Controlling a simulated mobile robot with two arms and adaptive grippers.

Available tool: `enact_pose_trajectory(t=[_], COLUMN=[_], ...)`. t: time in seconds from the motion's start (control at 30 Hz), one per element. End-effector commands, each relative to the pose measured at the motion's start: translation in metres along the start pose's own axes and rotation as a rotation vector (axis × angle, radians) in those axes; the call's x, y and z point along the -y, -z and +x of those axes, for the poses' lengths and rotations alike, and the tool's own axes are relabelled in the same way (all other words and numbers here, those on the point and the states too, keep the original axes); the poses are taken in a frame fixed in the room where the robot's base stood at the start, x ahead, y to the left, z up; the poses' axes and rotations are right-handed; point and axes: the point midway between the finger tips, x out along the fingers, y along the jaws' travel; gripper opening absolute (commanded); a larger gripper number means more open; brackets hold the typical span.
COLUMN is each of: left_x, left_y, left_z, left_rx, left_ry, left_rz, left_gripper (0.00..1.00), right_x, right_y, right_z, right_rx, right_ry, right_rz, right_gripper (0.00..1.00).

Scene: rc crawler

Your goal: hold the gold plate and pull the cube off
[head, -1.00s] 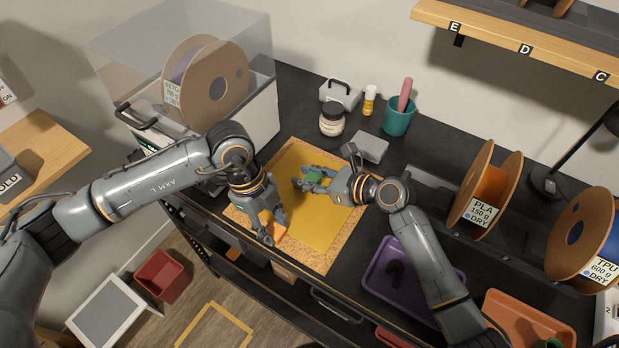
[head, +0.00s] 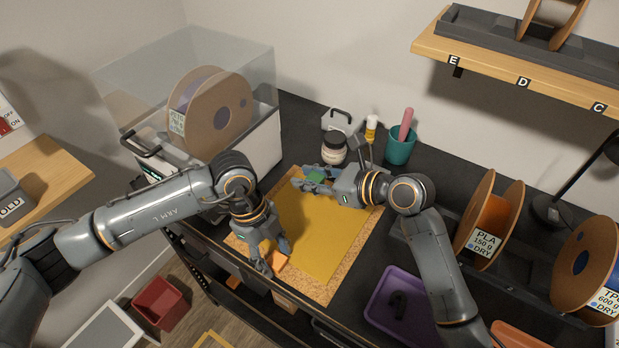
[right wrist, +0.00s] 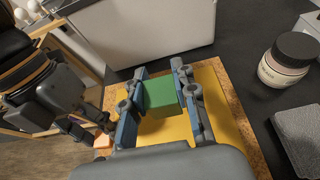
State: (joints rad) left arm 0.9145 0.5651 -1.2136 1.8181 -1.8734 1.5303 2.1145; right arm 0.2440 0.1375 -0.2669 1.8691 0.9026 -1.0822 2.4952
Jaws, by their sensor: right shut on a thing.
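The gold plate (head: 318,238) lies flat on a cork mat (head: 322,290) on the dark bench. My left gripper (head: 274,259) is low at the plate's near left edge, its fingers on either side of a small orange piece; whether they grip it is unclear. My right gripper (head: 307,180) is shut on the green cube (head: 317,177) over the far end of the plate. In the right wrist view the cube (right wrist: 162,97) sits between both fingers, with gold below it. I cannot tell the gap between cube and plate.
A clear-lidded box with a spool (head: 210,112) stands close behind at left. A jar (head: 333,149), a teal cup (head: 400,146) and a grey block stand behind the right gripper. A purple tray (head: 402,308) and spools are at right.

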Motion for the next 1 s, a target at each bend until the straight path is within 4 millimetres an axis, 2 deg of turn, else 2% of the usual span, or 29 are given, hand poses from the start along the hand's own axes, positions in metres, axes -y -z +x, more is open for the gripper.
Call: enact_pose_trajectory(t=[0.3,0.43,0.57,0.8,1.0], left_x=[0.0,0.001,0.001,0.001,0.001], left_y=[0.0,0.0,0.0,-0.001,-0.001], left_z=[-0.001,-0.009,-0.03,-0.082,-0.111], left_rx=[-0.001,-0.001,0.0,0.001,0.0], left_ry=[0.001,0.003,0.005,0.004,0.001], left_rz=[0.0,0.0,0.002,0.0,0.0], left_gripper=[0.62,0.62,0.62,0.62,0.62], right_x=[0.0,0.0,0.0,0.0,0.0], right_y=[0.0,0.0,0.0,0.0,0.0], right_z=[0.0,0.0,0.0,0.0,0.0], right_rx=[0.0,0.0,0.0,0.0,0.0], right_ry=[0.0,0.0,0.0,0.0,0.0], right_rz=[0.0,0.0,0.0,0.0,0.0], right_gripper=[0.11,0.11,0.11,0.11,0.11])
